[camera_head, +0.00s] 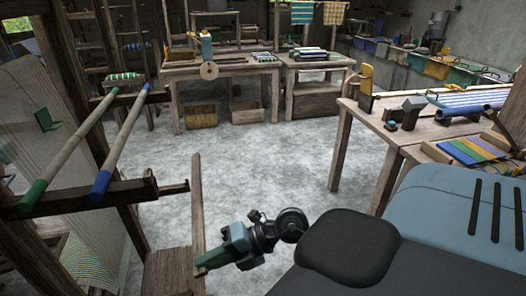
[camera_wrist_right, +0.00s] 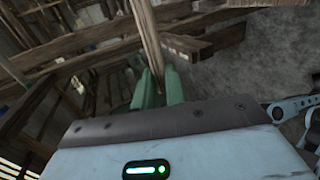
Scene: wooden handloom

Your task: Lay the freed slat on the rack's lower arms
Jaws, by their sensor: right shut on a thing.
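The slat (camera_head: 197,195) is a long, thin brown wooden strip, running up the picture in the head view. My right gripper (camera_head: 208,261) is shut on it near its lower end. In the right wrist view the green fingers (camera_wrist_right: 157,88) close around the slat (camera_wrist_right: 150,35), which extends away from them. The rack's wooden arms stand left of the slat; a low arm (camera_head: 170,188) with an upturned end reaches close to it in the picture. I cannot tell whether they touch. My left gripper is not in view.
A green-tipped pole (camera_head: 70,150) and a blue-tipped pole (camera_head: 120,155) lie across the rack at left, beside the warp threads (camera_head: 25,125). A wooden bench (camera_head: 345,104) with tools stands at right. The grey floor (camera_head: 265,165) between is clear.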

